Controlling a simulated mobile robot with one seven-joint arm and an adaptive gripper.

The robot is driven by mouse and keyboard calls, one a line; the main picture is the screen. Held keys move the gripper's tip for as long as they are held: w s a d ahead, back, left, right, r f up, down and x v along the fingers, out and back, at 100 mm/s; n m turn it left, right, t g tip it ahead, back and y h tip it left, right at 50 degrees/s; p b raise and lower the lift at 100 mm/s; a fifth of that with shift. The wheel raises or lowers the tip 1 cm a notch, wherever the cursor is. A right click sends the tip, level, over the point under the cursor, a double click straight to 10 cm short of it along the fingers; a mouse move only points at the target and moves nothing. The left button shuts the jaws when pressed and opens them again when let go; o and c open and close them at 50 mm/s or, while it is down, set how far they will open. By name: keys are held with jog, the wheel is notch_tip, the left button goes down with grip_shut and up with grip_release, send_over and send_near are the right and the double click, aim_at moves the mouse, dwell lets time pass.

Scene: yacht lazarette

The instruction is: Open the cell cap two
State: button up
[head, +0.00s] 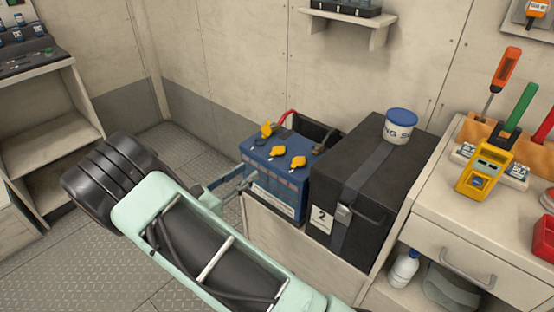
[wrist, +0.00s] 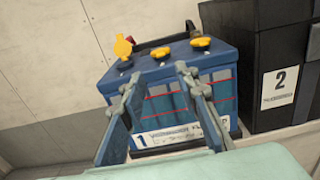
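The blue battery (head: 275,180) has three yellow cell caps on top. The left cap (head: 266,129) is tipped up on edge; in the wrist view this raised cap (wrist: 123,47) stands beside its dark opening. The middle cap (head: 277,151) lies flat, as does the right cap (head: 298,161). In the wrist view the middle cap (wrist: 160,52) and right cap (wrist: 201,43) also look closed. My gripper (wrist: 157,82) is open and empty, its fingers spread in front of the battery's labelled front face. In the head view my gripper (head: 234,184) is just left of the battery; contact is unclear.
A black box (head: 372,155) marked 2 stands close on the battery's right, with a white tub (head: 400,126) on it. A red cable (head: 287,117) arches behind the battery. A workbench (head: 455,225) with tools is at right. The floor at left is clear.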

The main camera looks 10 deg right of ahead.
aim_at(274, 152)
jog(key=b+x, duration=0.1)
jog(key=x, duration=0.9)
jog(key=shift+w+d+r+b, duration=0.1)
jog(key=shift+d+b, duration=0.1)
jog(key=shift+b, duration=0.2)
grip_shut()
